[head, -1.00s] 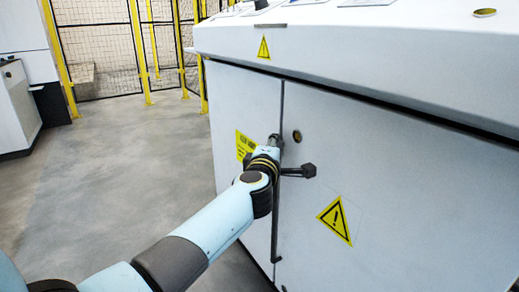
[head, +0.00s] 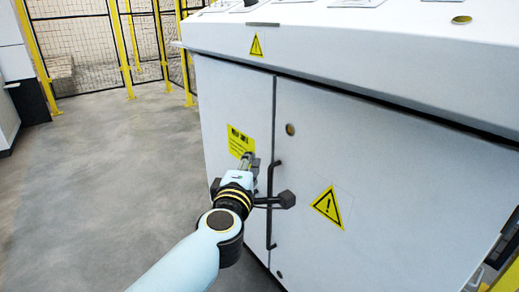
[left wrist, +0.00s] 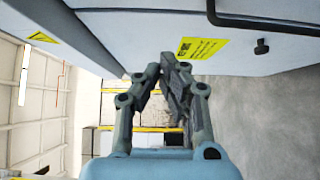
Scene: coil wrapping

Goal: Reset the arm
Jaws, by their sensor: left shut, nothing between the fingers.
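My left gripper (head: 249,158) reaches in from the bottom of the head view, in front of the left door of a white cabinet (head: 390,190). Its tips show just beside the yellow label on that door. In the left wrist view its fingers (left wrist: 168,60) are closed together with nothing between them. A black vertical handle (head: 272,185) on the cabinet front shows just right of the gripper, apart from it. The handle also shows in the left wrist view (left wrist: 265,24). My right gripper is not in view.
Both cabinet doors look closed. A yellow warning triangle (head: 328,206) is on the right door. A sloped panel (head: 370,50) overhangs the doors. Open grey floor (head: 110,190) lies to the left, with a yellow-posted mesh fence (head: 90,50) behind it.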

